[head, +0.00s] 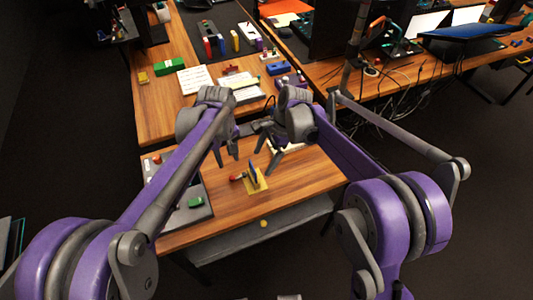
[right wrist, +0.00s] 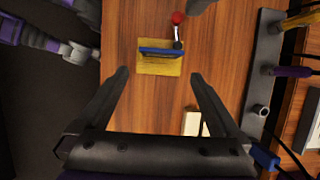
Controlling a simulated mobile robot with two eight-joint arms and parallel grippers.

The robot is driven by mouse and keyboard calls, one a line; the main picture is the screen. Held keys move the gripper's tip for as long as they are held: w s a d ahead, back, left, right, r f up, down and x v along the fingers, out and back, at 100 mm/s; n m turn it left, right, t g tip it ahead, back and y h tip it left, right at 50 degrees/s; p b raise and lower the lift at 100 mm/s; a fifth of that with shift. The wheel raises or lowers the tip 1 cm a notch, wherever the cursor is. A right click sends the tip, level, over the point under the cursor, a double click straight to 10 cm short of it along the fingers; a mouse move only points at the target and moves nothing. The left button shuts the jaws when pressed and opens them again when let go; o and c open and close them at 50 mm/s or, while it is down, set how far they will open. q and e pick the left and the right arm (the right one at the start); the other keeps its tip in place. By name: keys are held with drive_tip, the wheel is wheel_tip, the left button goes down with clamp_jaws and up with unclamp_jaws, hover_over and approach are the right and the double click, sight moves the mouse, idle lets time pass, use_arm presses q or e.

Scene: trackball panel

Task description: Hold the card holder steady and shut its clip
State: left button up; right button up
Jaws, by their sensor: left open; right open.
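The card holder has a yellow base (head: 258,184) and a blue upright plate (head: 252,172), and stands on the small wooden table. Its clip looks like a lever with a red knob (head: 236,178), sticking out to the left. In the right wrist view, the base (right wrist: 150,68), blue plate (right wrist: 161,52) and red knob (right wrist: 178,18) show ahead of the fingers. My left gripper (head: 227,155) is open, above and behind the knob. My right gripper (head: 266,156) is open and empty, above and just behind the plate; in its wrist view, its fingers (right wrist: 159,76) are spread wide, apart from the holder.
A grey panel with a green block (head: 195,202) lies at the table's left. A pale pad (right wrist: 193,122) lies behind the holder. A grey rail with a purple-handled tool (right wrist: 290,71) lies at one edge in the wrist view. The table right of the holder is clear.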

sight(238, 177)
drive_tip(key=x, duration=0.9)
drive_tip(key=shift+d, duration=0.1)
drive_tip(key=c, duration=1.2)
use_arm(q)
drive_tip(key=shift+a, duration=0.1)
drive_tip(key=shift+c, duration=1)
drive_tip(key=shift+w+a+f+n+g+h, duration=0.1)
drive_tip(key=shift+w+a+n+g+h, duration=0.1)
drive_tip(key=shift+w+a+n, duration=0.3)
drive_tip(key=shift+w+a+f+n+g+h, duration=0.1)
drive_tip(key=shift+w+a+n+h, duration=0.15)
drive_tip(key=shift+a+n, duration=0.35)
drive_tip(key=c, duration=0.5)
drive_tip(key=w+a+n+h, duration=0.1)
drive_tip(key=a, duration=0.1)
drive_tip(key=w+a+n, duration=0.1)
drive_tip(key=a+n, duration=0.1)
drive_tip(key=w+a+n+g+h, duration=0.1)
drive_tip(key=a, duration=0.2)
drive_tip(key=shift+w+n+h, duration=0.2)
drive_tip(key=shift+n+h, duration=0.1)
drive_tip(key=shift+h, duration=0.05)
clamp_jaws()
drive_tip(key=shift+a+n, duration=0.3)
